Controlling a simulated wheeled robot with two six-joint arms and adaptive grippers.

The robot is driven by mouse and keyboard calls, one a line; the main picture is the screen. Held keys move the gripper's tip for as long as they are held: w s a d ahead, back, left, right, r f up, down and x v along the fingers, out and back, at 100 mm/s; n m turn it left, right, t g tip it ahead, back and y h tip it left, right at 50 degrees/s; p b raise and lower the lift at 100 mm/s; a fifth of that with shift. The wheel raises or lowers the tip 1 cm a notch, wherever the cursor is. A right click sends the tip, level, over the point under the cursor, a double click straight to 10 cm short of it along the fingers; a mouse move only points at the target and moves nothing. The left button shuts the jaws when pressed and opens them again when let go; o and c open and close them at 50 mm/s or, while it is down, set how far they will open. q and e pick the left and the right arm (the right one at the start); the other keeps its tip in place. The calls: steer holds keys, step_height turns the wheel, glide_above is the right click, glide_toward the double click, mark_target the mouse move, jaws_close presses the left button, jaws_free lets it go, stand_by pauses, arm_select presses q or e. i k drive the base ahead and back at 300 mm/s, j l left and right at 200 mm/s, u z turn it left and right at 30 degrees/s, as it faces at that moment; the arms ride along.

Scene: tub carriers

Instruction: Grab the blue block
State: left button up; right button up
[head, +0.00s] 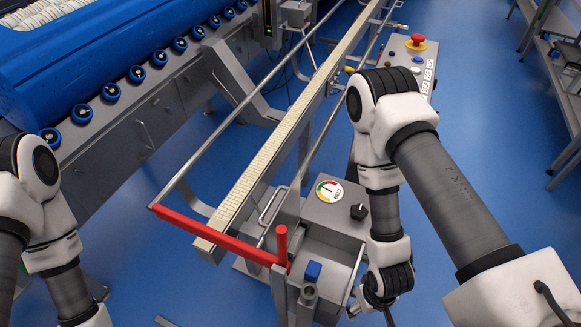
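My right arm reaches down to the right of the block. Its wrist and the dark start of the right gripper (376,303) are at the bottom edge, apart from the block, to its right and lower in the picture. I cannot make out the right fingertips. My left arm shows at the lower left, but its gripper is outside the picture.
A narrow conveyor (262,178) with side rails ends at a red bar (222,236). A grey control box (333,205) with a dial and black knob stands behind the block. A red-button panel (415,42) is farther back. A blue-topped machine (90,60) lines the left. Open blue floor lies right.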

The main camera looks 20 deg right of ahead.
mark_target(313, 269)
steer(key=l, duration=0.1)
steer(key=l+u, duration=0.65)
steer(key=u, duration=0.25)
